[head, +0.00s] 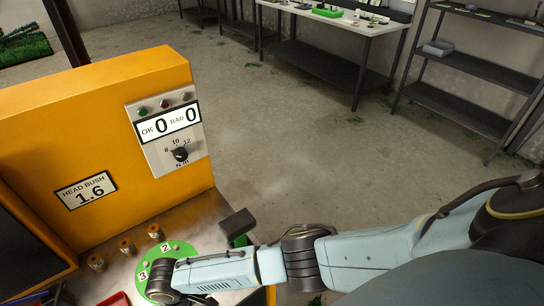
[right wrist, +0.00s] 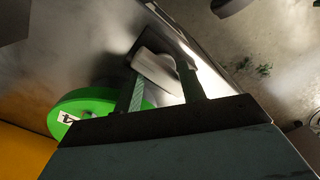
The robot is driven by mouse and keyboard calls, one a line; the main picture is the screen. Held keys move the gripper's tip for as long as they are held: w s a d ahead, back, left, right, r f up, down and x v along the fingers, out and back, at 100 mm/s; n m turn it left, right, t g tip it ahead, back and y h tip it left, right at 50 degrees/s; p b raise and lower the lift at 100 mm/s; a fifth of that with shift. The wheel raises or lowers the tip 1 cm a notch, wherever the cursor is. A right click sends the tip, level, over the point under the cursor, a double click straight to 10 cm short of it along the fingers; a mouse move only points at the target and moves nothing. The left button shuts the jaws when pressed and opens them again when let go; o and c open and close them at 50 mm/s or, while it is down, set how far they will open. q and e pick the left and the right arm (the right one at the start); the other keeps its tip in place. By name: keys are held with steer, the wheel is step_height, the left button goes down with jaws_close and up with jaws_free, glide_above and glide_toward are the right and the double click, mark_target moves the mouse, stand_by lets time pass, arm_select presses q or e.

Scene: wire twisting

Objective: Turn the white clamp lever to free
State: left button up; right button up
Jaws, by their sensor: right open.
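The white clamp lever (right wrist: 160,74) shows in the right wrist view as a pale block between the two fingers of my right gripper (right wrist: 161,66). The fingers stand apart on either side of it, and I cannot tell whether either touches it. In the head view the lever is not visible; my right forearm and wrist cover that area, and the gripper's fingers are hidden. The green disc (head: 184,247) carries number labels and lies partly under my right wrist. It also shows in the right wrist view (right wrist: 90,101). My left gripper is not in view.
An orange machine (head: 50,135) with a counter panel (head: 165,155) stands at the left. Several small orange-brown cylinders (head: 126,246) stand near the disc. A dark block (head: 237,222) rises at the bench's right edge. A red tray (head: 114,299) is at the bottom. Floor at right is open.

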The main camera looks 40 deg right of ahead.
steer(key=m+b, duration=0.1)
steer(key=m, duration=0.4)
steer(key=shift+f+m+b, duration=0.1)
steer(key=shift+m+b, duration=0.75)
steer(key=shift+m, duration=0.35)
steer(key=m+b, duration=0.3)
steer(key=b, duration=0.2)
steer(key=shift+f, duration=0.1)
step_height(320, 180, up, 14)
steer(key=p, duration=0.2)
steer(key=shift+s+a+f+n+t+y+b, duration=0.55)
steer(key=shift+s+a+f+n+y, duration=0.75)
steer(key=shift+a+f+y, duration=1.15)
steer(key=s+d+f+t+h, duration=0.1)
steer(key=s+d+f, duration=0.2)
steer(key=d+f, duration=0.35)
steer(key=s+d+f+h+b, duration=0.1)
steer(key=s+d+f, duration=0.3)
steer(key=d, duration=0.5)
steer(key=s+d+f+t+h, duration=0.1)
steer(key=s+d+f+h, duration=0.15)
steer(key=d+f, duration=0.4)
steer(key=s+d+f+b, duration=0.1)
steer(key=s+d+f, duration=0.2)
steer(key=f, duration=0.4)
steer(key=shift+s+d+f+m, duration=0.2)
steer(key=shift+s+f+m, duration=0.1)
steer(key=shift+s, duration=0.15)
